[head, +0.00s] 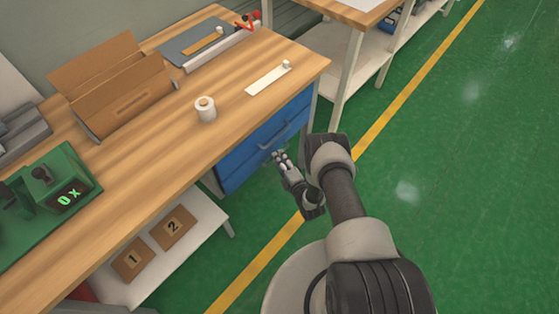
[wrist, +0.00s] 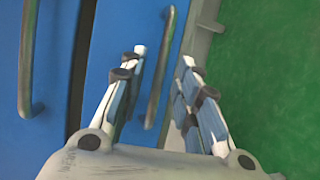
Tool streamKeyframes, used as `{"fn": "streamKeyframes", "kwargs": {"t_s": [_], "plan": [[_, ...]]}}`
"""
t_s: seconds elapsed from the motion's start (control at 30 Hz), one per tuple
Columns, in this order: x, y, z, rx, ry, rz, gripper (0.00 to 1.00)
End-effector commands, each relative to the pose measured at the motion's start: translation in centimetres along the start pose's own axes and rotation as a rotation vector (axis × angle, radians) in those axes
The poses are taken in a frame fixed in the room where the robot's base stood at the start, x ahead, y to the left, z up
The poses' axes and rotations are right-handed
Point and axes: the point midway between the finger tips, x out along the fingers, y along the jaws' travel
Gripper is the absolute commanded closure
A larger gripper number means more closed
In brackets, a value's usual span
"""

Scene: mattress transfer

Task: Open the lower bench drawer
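The bench's blue lower drawer (head: 238,172) is under the right end of the wooden top. It also shows in the wrist view (wrist: 112,35), with its bar handle (wrist: 163,65). My gripper (head: 280,157) is at the drawer front in the head view. In the wrist view my gripper (wrist: 165,58) is open, and the handle shows between its two fingers. I cannot tell whether a finger touches it. The upper drawer's handle (wrist: 27,60) is at the left of the wrist view. The lower drawer looks shut.
A white lower shelf (head: 200,215) carries two numbered brown pads. Green floor (head: 470,170) to the right is clear.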

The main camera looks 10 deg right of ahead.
Motion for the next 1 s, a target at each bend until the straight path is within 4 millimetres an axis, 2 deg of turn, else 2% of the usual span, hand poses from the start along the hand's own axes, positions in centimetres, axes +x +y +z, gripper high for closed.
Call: {"fn": "streamKeyframes", "kwargs": {"t_s": [0.13,0.43,0.87,1.0], "plan": [[1.09,-0.07,-0.03,0.001,0.000,0.000,0.70],[1.31,0.03,-0.01,0.001,0.000,-0.001,0.70],[1.27,0.00,-0.01,0.001,0.000,-0.001,0.98],[1.27,0.01,-0.01,0.001,0.000,-0.001,1.00]]}}
